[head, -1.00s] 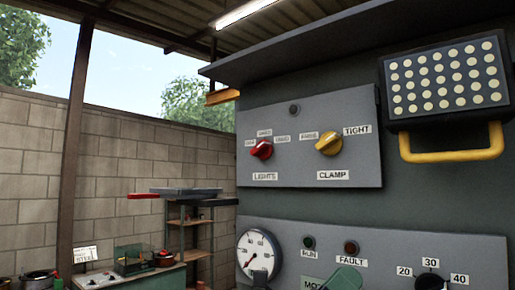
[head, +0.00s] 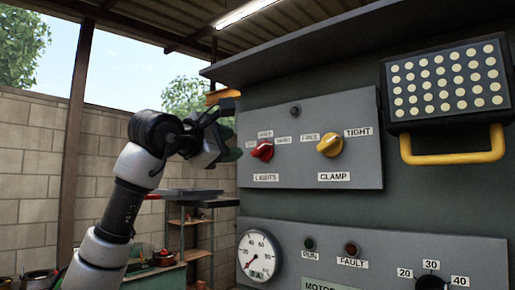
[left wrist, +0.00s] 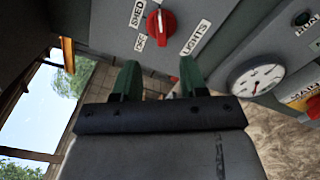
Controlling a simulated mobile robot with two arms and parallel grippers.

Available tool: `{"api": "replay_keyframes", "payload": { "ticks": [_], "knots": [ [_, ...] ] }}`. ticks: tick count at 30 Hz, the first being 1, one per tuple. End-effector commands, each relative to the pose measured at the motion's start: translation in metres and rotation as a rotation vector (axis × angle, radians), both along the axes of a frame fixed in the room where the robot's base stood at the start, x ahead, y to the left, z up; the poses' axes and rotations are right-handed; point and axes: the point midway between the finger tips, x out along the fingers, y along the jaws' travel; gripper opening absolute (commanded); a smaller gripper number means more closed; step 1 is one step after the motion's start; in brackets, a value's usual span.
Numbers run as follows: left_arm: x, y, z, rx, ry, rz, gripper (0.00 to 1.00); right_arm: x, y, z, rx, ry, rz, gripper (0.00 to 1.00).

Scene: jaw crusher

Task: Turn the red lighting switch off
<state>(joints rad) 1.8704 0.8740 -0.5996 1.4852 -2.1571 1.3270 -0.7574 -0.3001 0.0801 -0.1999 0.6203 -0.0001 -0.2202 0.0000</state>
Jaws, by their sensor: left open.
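The red LIGHTS switch (head: 262,150) is a rotary knob on the upper grey panel, with small labels around it and LIGHTS below. Its handle is tilted up toward the right, seemingly toward the YARD label. It also shows in the left wrist view (left wrist: 160,27), with the SHED, OFF and LIGHTS labels beside it. My left gripper (head: 224,141) is just left of the switch in the head view. Its two green fingers (left wrist: 160,77) are apart, with nothing between them, and short of the knob. My right gripper is out of view.
A yellow CLAMP knob (head: 330,144) is right of the switch. A lamp with a yellow handle (head: 452,151) juts out farther right. A gauge (head: 259,257) and indicator lights are on the lower panel. A shelf (head: 191,230) stands behind my left arm.

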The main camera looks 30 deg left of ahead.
Motion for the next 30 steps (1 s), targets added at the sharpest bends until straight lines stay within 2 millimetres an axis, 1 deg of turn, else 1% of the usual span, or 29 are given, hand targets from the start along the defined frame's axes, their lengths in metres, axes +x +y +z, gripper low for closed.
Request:
{"api": "replay_keyframes", "payload": {
  "ticks": [1, 9, 12, 15, 20, 27, 28, 30],
  "knots": [
    [0.009, -0.002, 0.002, 0.000, 0.003, -0.003, 0.43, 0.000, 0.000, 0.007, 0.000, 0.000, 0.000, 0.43],
    [0.061, -0.007, 0.004, -0.001, 0.004, -0.006, 0.43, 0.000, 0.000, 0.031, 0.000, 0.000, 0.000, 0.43],
    [0.076, -0.008, 0.003, -0.001, 0.002, -0.006, 0.43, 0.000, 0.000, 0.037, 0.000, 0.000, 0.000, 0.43],
    [0.088, -0.009, 0.002, -0.002, 0.002, -0.006, 0.43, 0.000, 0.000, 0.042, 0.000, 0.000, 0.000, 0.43],
    [0.096, -0.010, 0.000, -0.001, 0.000, -0.006, 0.43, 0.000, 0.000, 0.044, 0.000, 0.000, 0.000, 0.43],
    [0.097, -0.010, -0.001, -0.001, -0.001, -0.005, 0.43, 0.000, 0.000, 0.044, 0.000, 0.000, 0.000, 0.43],
    [0.097, -0.010, -0.001, -0.001, -0.001, -0.005, 0.41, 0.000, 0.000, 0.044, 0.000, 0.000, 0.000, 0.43],
    [0.096, -0.010, 0.000, -0.001, -0.001, -0.005, 0.30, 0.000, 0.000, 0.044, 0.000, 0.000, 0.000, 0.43]
  ]
}}
